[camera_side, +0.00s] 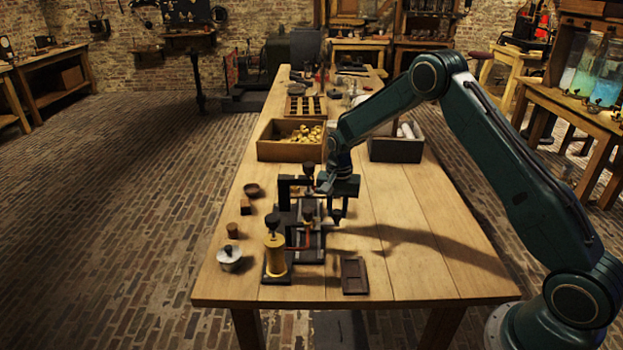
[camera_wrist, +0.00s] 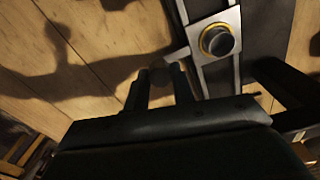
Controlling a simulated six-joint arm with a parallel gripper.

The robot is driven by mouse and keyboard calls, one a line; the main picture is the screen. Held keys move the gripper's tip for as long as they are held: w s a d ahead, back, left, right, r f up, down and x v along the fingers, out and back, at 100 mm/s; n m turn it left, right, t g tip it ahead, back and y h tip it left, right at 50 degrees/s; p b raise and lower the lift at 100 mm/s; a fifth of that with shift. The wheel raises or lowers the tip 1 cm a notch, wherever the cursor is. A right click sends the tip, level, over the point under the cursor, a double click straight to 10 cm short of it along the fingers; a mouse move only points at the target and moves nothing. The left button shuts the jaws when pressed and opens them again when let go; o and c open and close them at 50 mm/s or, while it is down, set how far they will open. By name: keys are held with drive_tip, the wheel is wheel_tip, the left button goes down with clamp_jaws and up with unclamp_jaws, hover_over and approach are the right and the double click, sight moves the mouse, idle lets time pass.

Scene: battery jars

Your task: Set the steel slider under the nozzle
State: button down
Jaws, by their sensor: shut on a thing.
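The steel slider (camera_wrist: 230,20) shows in the wrist view as a pale metal plate across a dark track with light edge strips. A round black part with a brass ring (camera_wrist: 218,40) sits on or over it. A narrow tab runs from the plate toward my gripper (camera_wrist: 160,80), which is shut on its end, where a small round brownish piece shows between the fingers. In the side view my gripper (camera_side: 337,217) is low at the right side of the dark fixture (camera_side: 308,254). A black bracket (camera_side: 284,190) stands at the fixture's back. I cannot clearly pick out the nozzle.
A brass cylinder with a black knob (camera_side: 275,255) stands at the fixture's front left. A dark shallow tray (camera_side: 354,276) lies at front right. Small pots and blocks line the left edge. A wooden box (camera_side: 291,150) and a grey bin (camera_side: 396,154) stand behind.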

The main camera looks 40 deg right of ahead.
drive_tip(key=shift+s+a, duration=2.95)
drive_tip(key=shift+a, duration=0.05)
drive_tip(key=c, duration=1.2)
unclamp_jaws()
drive_tip(key=shift+c, duration=0.2)
drive_tip(key=shift+o, duration=0.4)
drive_tip(key=shift+r, duration=0.15)
drive_tip(key=shift+d+r, duration=0.1)
drive_tip(key=shift+r, duration=0.4)
wheel_tip(320, 180, up, 13)
drive_tip(key=shift+f, duration=0.2)
